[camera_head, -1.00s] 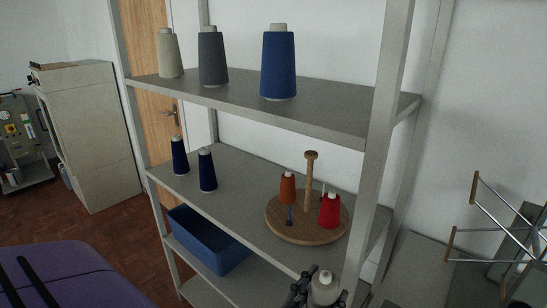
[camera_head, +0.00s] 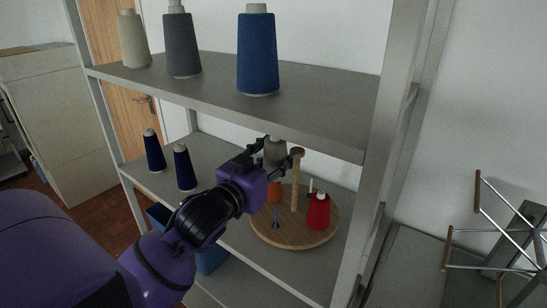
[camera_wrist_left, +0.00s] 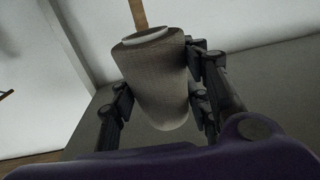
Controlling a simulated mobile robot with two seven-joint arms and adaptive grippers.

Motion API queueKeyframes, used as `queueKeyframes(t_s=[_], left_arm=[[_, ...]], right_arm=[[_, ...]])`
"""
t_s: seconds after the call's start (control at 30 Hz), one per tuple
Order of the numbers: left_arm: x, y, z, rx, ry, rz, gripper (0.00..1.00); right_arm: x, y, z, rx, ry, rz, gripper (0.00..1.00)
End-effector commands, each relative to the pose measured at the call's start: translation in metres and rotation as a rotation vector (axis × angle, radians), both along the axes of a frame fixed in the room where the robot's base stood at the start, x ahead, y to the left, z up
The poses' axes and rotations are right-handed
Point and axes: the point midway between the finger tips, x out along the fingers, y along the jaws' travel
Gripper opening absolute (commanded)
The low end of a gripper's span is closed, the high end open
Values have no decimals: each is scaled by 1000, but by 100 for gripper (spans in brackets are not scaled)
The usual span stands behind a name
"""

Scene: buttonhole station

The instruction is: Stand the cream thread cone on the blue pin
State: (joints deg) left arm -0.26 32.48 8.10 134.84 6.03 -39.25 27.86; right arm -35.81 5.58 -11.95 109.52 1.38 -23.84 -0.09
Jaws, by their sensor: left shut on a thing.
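My left gripper (camera_head: 268,152) is shut on a cream thread cone (camera_head: 274,154), which looks greyish in the shade. It holds the cone upright above the back left of the round wooden stand (camera_head: 290,237), just left of the stand's wooden post (camera_head: 297,178). In the left wrist view the cone (camera_wrist_left: 155,85) sits between the two fingers, its pale top rim tilted in the picture. The blue pin (camera_head: 276,217) stands bare at the stand's front left, below and apart from the cone. My right gripper is not in view.
A red cone (camera_head: 318,212) and a partly hidden orange cone (camera_head: 274,191) stand on the stand. The upper shelf (camera_head: 320,108) is close above the gripper. Two navy cones (camera_head: 183,168) stand left on the same shelf. A shelf upright (camera_head: 372,150) rises at the right.

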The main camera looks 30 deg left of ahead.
Motion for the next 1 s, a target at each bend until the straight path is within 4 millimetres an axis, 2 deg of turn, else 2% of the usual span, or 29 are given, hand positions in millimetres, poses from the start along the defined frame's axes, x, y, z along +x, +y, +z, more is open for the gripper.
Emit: queueKeyframes(t_s=[0.17,0.47,1.0], left_arm=[[1,1,-8,-2,4,0,14],[1,1,-32,-2,4,0,14],[1,0,-75,-3,3,0,14]], right_arm=[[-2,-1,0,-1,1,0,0],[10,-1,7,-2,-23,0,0],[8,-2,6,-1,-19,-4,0]])
